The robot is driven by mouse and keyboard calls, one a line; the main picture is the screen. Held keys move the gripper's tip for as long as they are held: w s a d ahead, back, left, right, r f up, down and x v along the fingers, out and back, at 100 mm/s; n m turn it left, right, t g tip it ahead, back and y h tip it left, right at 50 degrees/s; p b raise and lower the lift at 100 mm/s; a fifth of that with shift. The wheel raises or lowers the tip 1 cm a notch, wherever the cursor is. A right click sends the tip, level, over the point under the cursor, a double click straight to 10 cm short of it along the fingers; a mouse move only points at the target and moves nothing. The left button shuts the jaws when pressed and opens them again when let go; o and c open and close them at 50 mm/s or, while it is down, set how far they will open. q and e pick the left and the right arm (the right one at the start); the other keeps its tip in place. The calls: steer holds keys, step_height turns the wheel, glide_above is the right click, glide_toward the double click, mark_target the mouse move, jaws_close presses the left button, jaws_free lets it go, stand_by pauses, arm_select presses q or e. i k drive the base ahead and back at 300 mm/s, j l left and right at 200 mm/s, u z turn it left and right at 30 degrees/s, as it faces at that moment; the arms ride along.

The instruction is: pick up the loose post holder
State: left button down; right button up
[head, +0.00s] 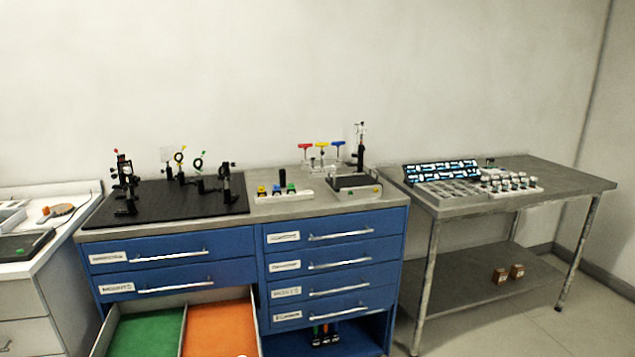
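I cannot tell for sure which thing is the loose post holder. A small black upright cylinder (282,178) stands at the back of the blue bench, behind a white rack, and looks like one. Several dark posts with orange and green marks (325,334) stand in the open blue bay below the right drawers, too small to make out. Black posts and mounts (124,172) stand on the black breadboard (165,212) at the bench's left.
The blue cabinet's lower left drawer is open, with green (147,335) and orange (218,326) floors. The white rack (284,197) holds colored items. Colored T-handle tools (322,146) stand behind. A steel table (545,178) with trays is right; a white counter (60,245) is left. Floor at right is clear.

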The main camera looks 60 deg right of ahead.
mark_target(283, 177)
steer(key=z, duration=1.6)
steer(key=i+u, duration=0.5)
steer(key=i, duration=0.25)
